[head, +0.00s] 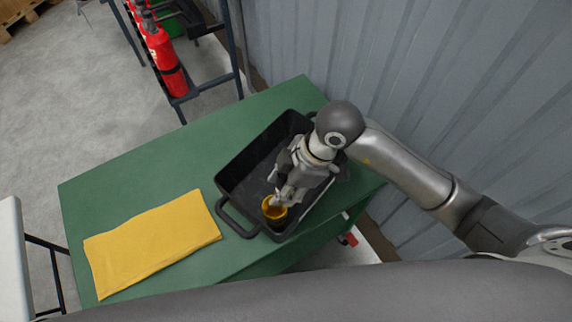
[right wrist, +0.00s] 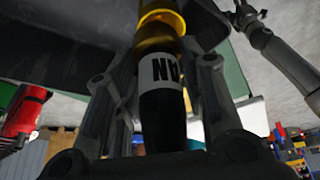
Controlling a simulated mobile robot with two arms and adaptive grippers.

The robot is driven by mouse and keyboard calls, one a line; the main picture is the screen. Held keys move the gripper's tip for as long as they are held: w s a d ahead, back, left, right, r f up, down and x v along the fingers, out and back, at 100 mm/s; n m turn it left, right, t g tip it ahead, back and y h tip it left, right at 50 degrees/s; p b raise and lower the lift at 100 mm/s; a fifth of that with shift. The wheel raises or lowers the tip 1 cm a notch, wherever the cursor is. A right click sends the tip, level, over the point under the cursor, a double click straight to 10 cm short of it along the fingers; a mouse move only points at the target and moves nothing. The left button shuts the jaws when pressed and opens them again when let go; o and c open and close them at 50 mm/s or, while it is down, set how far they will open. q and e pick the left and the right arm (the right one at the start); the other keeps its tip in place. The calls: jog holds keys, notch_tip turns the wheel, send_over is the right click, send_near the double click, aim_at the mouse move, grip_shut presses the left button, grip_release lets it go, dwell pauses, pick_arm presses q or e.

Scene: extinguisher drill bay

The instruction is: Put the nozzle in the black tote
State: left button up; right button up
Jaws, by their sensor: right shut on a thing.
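The black tote (head: 226,178) is an open tray with a handle, standing on the green table. My right gripper (head: 283,197) is over the tote's near end, pointing down, and is shut on the nozzle (head: 273,212). The nozzle's yellow flared end shows inside the tote's outline in the head view; I cannot tell whether it touches the tote's floor. In the right wrist view the nozzle (right wrist: 162,95) has a black body, a white label and a yellow end, between the fingers. What looks like my left gripper (right wrist: 247,17) shows small at the upper right there, its jaws unclear.
A folded yellow cloth (head: 152,243) lies left of the tote on the green table (head: 165,172). Red extinguishers (head: 165,58) stand on a rack behind the table. A grey corrugated wall (head: 400,80) is close on the right. The table's far left part is clear.

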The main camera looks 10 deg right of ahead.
jog(key=w+d+f, duration=0.1)
jog(key=w+f, duration=0.1)
jog(key=w, duration=0.1)
jog(key=w+d+f+p, duration=0.1)
jog(key=w+f, duration=0.2)
jog(key=w, duration=0.1)
jog(key=w+d+f+p, duration=0.1)
jog(key=w+d+f, duration=0.1)
jog(key=w+f, duration=0.1)
jog(key=shift+w, duration=0.4)
jog(key=shift+w+d+f, duration=0.2)
jog(key=shift+w+f, duration=0.15)
jog(key=shift+f, duration=0.05)
jog(key=shift+w+f, duration=0.15)
jog(key=shift+f, duration=0.1)
notch_tip(320, 180, down, 3)
jog(key=shift+w+d+r+p, duration=0.1)
jog(key=shift+p, duration=0.35)
pick_arm(q)
jog(key=s+r, duration=0.2)
jog(key=r, duration=0.1)
jog(key=shift+s, duration=0.3)
pick_arm(e)
jog(key=shift+f, duration=0.2)
jog(key=o, duration=1.2)
